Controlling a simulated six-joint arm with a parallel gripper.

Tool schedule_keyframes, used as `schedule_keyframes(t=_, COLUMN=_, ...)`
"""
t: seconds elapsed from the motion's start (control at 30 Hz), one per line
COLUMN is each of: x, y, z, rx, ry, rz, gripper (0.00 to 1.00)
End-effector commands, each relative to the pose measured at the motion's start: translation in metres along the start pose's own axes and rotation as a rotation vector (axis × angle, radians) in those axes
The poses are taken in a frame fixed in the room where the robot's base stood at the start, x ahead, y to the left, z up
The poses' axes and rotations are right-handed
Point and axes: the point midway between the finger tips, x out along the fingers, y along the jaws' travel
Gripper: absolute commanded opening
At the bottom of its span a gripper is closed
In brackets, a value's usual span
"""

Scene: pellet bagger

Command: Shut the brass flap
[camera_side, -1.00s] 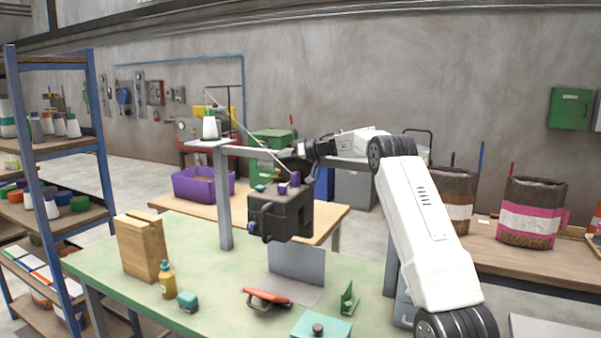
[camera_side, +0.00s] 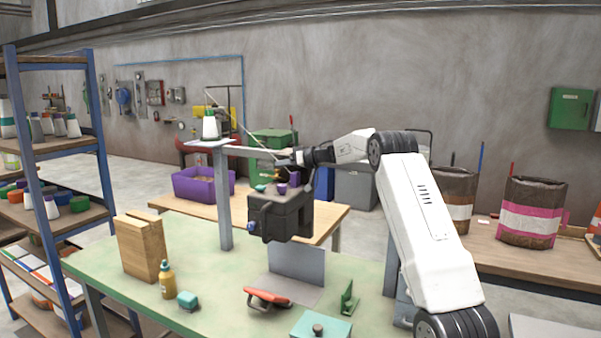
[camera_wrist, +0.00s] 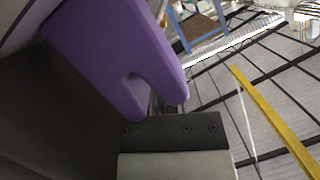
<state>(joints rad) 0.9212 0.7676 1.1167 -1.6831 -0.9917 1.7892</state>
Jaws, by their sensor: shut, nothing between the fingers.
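I cannot make out the brass flap in either view. A dark box-shaped machine body (camera_side: 285,217) hangs over the green table in the side view, with a small blue part (camera_side: 251,227) low on its left. My gripper (camera_side: 288,184) is at the top of this body, its purple fingers small in the side view. In the wrist view my purple gripper (camera_wrist: 165,100) is shut and empty. Its fingertips are close to a dark bar with screws (camera_wrist: 175,130) above a pale block (camera_wrist: 180,165); whether they touch is unclear.
A grey post (camera_side: 225,200) and crossbeam stand left of the machine body, with a white, green-topped bottle (camera_side: 210,125) on top. The green table (camera_side: 215,270) holds a wooden block (camera_side: 141,247), a yellow bottle (camera_side: 167,280) and a red-handled tool (camera_side: 267,297).

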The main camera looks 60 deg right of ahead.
Motion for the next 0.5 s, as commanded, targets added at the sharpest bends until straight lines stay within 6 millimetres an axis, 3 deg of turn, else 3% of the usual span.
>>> schedule_keyframes(t=0.5, x=0.0033, y=-0.0114, z=0.01, rx=-0.274, ry=0.001, rz=0.078, gripper=0.0)
